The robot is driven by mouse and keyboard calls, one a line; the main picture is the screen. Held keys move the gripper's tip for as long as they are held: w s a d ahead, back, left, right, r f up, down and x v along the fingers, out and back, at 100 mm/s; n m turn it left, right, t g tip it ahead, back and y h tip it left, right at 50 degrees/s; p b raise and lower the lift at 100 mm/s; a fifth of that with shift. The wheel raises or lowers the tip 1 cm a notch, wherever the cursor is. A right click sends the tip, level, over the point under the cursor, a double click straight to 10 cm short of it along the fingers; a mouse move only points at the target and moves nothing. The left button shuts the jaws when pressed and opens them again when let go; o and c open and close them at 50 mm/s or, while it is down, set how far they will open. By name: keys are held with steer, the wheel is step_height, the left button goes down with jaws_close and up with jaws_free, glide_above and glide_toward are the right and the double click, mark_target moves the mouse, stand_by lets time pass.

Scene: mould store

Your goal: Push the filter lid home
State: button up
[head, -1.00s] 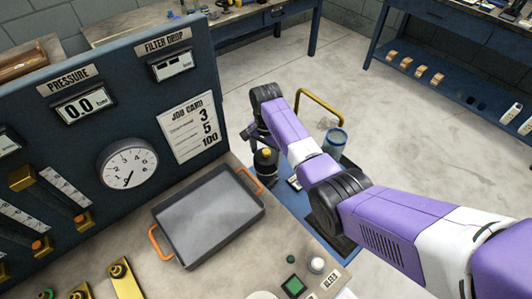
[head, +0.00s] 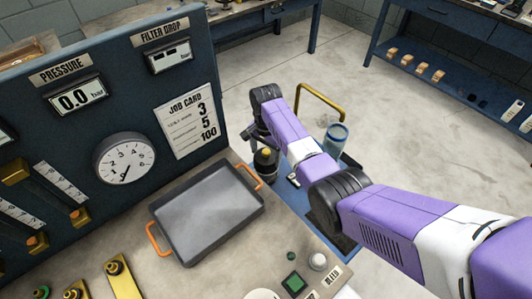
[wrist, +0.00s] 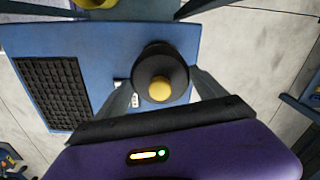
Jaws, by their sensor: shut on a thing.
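The filter lid (wrist: 150,62), a round black cap with a yellow knob on top, sits between the two fingers of my gripper (wrist: 163,86) in the wrist view. My gripper is shut on it, one finger at each side. In the head view the black lid (head: 264,168) stands upright over the blue plate beside the bench, below the end of my arm. What lies under the lid is hidden by it, so I cannot tell how deep it sits.
A grey tray (head: 163,226) with orange handles lies on the bench, left of the lid. A clear blue cylinder (head: 337,133) and a yellow rail (head: 322,97) stand close to my arm. The gauge panel (head: 112,110) rises at left; its pressure display (head: 75,100) reads 0.0.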

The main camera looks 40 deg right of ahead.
steer(key=shift+f+b, duration=0.35)
steer(key=shift+f, duration=0.55)
stand_by(1.9)
steer(key=o, duration=1.6)
steer(key=shift+c, duration=0.2)
step_height(320, 180, up, 8)
steer(key=shift+f, duration=0.1)
